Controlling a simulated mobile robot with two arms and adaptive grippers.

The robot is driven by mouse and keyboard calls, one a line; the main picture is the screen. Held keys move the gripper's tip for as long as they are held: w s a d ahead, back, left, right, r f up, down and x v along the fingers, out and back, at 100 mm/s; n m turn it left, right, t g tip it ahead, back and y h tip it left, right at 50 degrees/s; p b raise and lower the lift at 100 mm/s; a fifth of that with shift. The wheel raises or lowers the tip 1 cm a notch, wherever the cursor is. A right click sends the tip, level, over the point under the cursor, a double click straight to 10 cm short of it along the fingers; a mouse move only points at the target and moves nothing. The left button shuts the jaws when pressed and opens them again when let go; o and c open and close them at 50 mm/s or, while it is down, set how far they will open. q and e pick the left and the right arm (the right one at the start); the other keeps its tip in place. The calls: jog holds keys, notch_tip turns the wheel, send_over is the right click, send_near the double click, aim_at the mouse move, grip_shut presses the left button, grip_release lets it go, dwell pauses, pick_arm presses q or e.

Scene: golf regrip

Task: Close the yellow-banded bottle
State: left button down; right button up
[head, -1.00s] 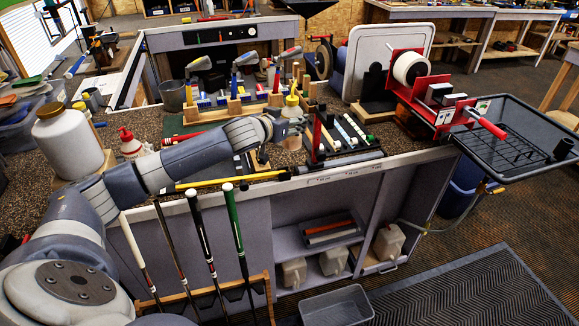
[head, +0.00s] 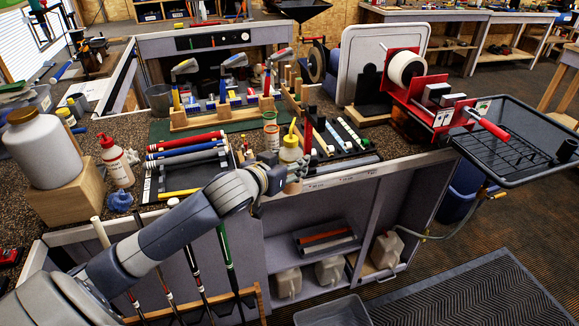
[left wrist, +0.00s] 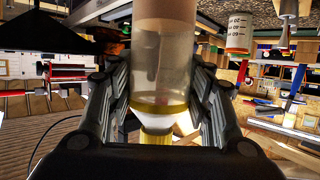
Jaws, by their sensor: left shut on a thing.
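The yellow-banded bottle (head: 290,151) is a pale bottle with a yellow tip, near the front edge of the bench in the head view. In the left wrist view the bottle (left wrist: 163,72) is translucent, with a yellow band around it and a yellow part beyond the band. My left gripper (head: 296,172) is shut on the bottle; its fingers lie on both sides of it in the left wrist view (left wrist: 160,105). I cannot tell whether the yellow part is a separate cap. My right gripper is not in view.
A tray of grips (head: 185,150) lies farther left, beside a red-capped bottle (head: 116,165) and a large white jar (head: 42,150). Golf clubs (head: 227,260) lean on the bench front.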

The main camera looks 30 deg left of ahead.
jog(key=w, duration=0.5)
pick_arm(q)
jog(key=shift+s+a+r, duration=0.15)
jog(key=shift+s+a, duration=0.1)
jog(key=shift+s, duration=0.25)
jog(key=shift+s+a+r, duration=0.1)
jog(key=shift+s+a, duration=0.15)
jog(key=shift+s, duration=0.25)
jog(key=shift+w+a, duration=0.1)
jog(key=w+a+p, duration=0.1)
jog(key=w+a, duration=0.3)
jog(key=w, duration=0.2)
jog(key=w+a+f+p, duration=0.1)
jog(key=w+a+p, duration=0.1)
jog(key=w+a, duration=0.2)
jog(key=x, duration=0.3)
jog(key=shift+w+r+p, duration=0.3)
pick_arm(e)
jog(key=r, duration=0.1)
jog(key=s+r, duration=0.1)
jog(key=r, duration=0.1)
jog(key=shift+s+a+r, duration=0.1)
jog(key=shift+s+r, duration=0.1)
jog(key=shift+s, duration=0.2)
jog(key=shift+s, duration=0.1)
